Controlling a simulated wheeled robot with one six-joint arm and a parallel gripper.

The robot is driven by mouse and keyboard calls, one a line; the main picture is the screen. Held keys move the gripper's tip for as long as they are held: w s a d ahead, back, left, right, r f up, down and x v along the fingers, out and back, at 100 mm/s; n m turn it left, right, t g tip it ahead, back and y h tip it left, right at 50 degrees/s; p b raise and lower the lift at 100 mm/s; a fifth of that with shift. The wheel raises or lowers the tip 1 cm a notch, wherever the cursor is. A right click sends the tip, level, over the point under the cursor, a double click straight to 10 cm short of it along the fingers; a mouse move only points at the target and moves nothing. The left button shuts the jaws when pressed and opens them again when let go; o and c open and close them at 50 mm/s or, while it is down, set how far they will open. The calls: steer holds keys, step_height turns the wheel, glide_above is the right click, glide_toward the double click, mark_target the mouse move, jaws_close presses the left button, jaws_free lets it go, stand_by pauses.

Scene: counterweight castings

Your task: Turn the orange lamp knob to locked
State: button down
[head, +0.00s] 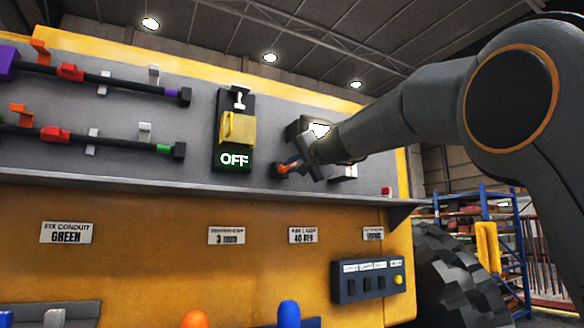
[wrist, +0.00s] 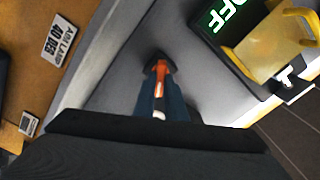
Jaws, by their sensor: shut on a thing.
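The orange lamp knob (head: 285,168) is a small orange lever on a dark base, low on the grey panel. It also shows in the wrist view (wrist: 161,76), between the fingers. My gripper (head: 297,164) is shut on the knob, coming in from the right. In the wrist view my gripper (wrist: 162,94) has its two dark fingers on either side of the orange lever. The fingers hide part of the knob, and no lock marking is legible beside it.
A yellow switch cover (head: 239,128) over a lit OFF sign (head: 234,159) is left of the knob. A grey ledge (head: 200,184) runs below. Dark conduits (head: 110,84) with coloured clips are at left. A switch box (head: 367,281) is lower right.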

steer(key=m, duration=0.6)
steer(key=shift+p, duration=0.4)
stand_by(0.3)
steer(key=c, duration=1.8)
jaws_free()
steer(key=shift+s+d, duration=0.1)
steer(key=b+v, duration=0.3)
steer(key=v, duration=0.4)
steer(key=shift+s, duration=0.3)
steer(key=shift+d, duration=0.1)
